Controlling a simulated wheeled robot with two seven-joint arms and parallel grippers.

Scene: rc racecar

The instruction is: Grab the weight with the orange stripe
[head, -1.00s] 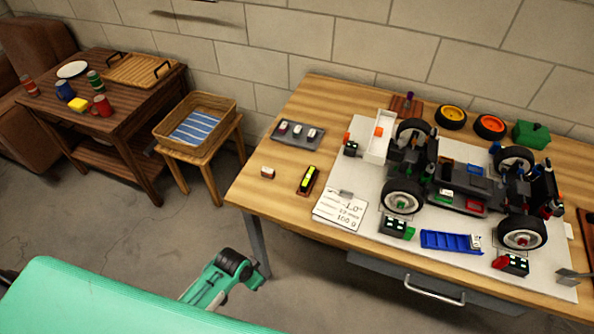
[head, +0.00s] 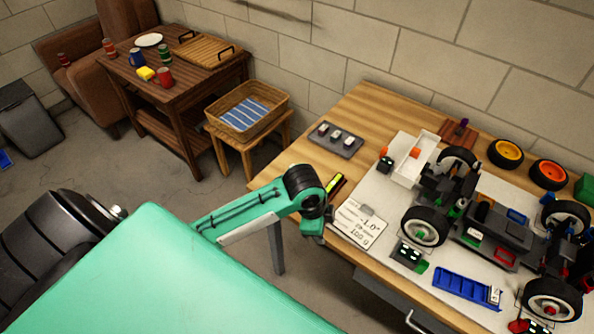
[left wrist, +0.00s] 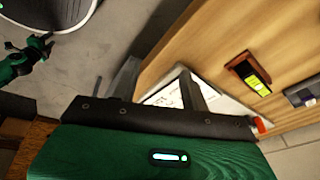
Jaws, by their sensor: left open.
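A small white weight with an orange-red stripe (left wrist: 258,125) is on the wooden table in the left wrist view, partly hidden by my gripper's housing. In the head view my left arm covers its spot. My left gripper (left wrist: 158,88) is open and empty, its two fingers apart over the table's edge and the white mat's corner. In the head view its hand (head: 313,226) hangs at the table's left front edge, fingers hidden. A green arm end (left wrist: 36,52), likely my right gripper, shows small in the left wrist view; its jaws are unclear.
A grey tray (head: 318,143) with three small blocks lies at the table's back left. A dark block with a yellow top (head: 335,186) is beside my arm. A label card (head: 362,224), a blue tray (head: 462,287) and the racecar (head: 490,225) occupy the mat.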

